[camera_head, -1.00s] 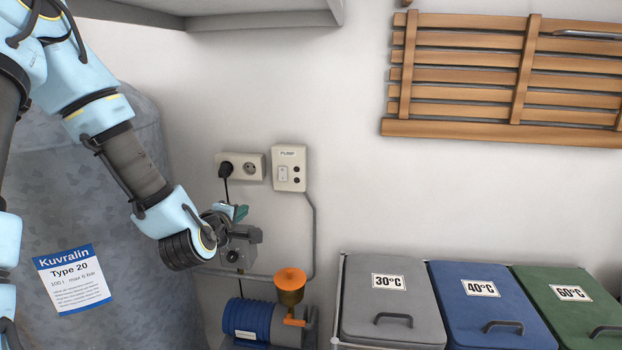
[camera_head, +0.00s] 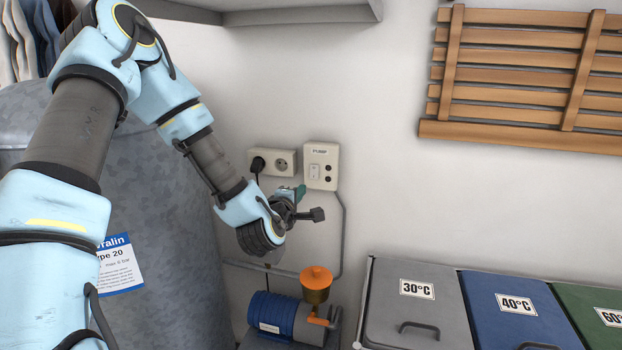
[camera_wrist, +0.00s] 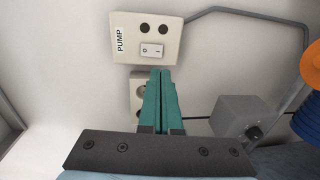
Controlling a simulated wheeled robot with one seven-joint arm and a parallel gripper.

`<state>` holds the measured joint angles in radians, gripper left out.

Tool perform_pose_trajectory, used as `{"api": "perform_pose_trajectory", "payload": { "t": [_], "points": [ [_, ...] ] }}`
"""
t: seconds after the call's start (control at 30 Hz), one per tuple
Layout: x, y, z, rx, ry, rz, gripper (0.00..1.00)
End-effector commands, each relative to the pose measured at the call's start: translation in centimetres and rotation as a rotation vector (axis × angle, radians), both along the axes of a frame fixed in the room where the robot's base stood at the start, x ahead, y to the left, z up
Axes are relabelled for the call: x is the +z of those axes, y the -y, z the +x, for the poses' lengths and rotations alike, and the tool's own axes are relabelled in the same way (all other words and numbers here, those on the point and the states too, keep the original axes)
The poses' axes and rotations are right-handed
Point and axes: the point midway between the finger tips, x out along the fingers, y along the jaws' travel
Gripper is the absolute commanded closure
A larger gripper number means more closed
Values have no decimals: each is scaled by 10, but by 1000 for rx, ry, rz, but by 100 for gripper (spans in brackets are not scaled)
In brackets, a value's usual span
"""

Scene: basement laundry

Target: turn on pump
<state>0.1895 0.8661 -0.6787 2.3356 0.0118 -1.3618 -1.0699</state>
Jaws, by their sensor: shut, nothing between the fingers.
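The pump switch box (camera_head: 321,167) is a cream wall plate labelled PUMP, with a white rocker switch (camera_head: 314,172) and two dark round spots. In the wrist view, the box (camera_wrist: 130,32) sits at the top, and its rocker (camera_wrist: 151,50) shows two marks; I cannot tell which side is pressed. My gripper (camera_wrist: 161,72) is shut and empty, its green fingers together with their tips just below the rocker in that view. Whether they touch the box is unclear. In the head view, my gripper (camera_head: 300,190) is just below the box. The blue pump (camera_head: 278,316) stands below.
A socket plate (camera_head: 273,161) with a black plug is left of the switch box. A grey conduit (camera_head: 344,225) runs down from the box. An orange funnel (camera_head: 316,277) tops the pump. A grey tank stands left; lidded bins (camera_head: 416,300) stand right.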

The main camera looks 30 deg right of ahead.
Motion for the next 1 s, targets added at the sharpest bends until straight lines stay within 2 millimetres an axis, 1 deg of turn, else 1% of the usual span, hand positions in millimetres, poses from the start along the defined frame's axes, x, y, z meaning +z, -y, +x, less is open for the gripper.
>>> {"api": "perform_pose_trajectory", "payload": {
  "t": [0.1, 0.3, 0.5, 0.7, 1.0],
  "points": [
    [1, 18, 19, 2, 1, -1, 100],
    [-5, 44, 47, 1, 0, 0, 100],
    [-9, 62, 66, 1, 0, 0, 100],
    [-11, 68, 73, 0, 1, 1, 100],
    [-12, 68, 73, 0, 1, 1, 100]
  ]
}}
